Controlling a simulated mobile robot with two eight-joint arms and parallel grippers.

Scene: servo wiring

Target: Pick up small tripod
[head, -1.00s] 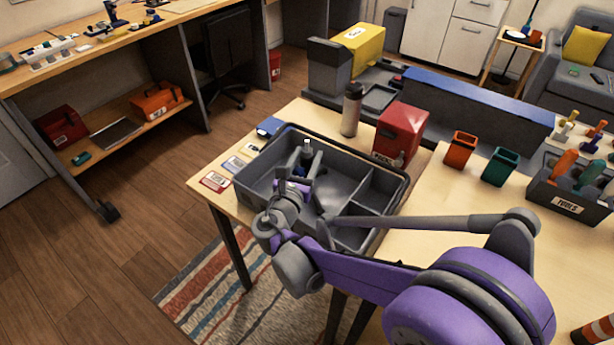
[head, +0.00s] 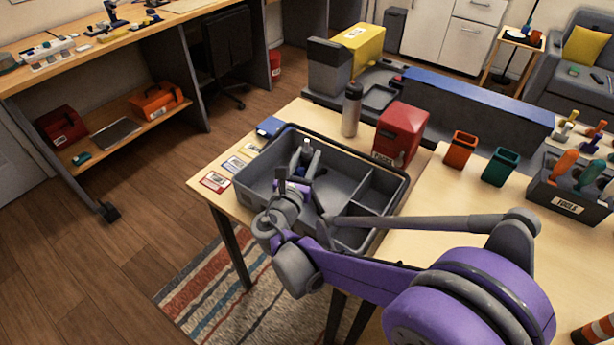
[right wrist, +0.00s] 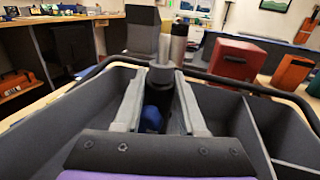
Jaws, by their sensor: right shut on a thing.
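The small tripod (right wrist: 152,118) stands in the large left compartment of the grey divided bin (right wrist: 228,80). It shows a dark body, some blue and a light grey top between my fingers. In the head view only its pale-tipped upper part (head: 306,145) shows past my right gripper (head: 297,168). In the right wrist view my right gripper (right wrist: 158,112) has one finger on each side of the tripod and is shut on it. Its lower part is hidden, so I cannot tell whether it touches the bin floor. My left gripper is not in view.
A grey bottle (head: 351,110) and a red box (head: 402,133) stand just behind the bin. Orange (head: 460,149) and green (head: 500,167) cups and a tools box (head: 566,205) are to the right. Several cards (head: 214,181) lie left of the bin. Bin walls and dividers surround my gripper.

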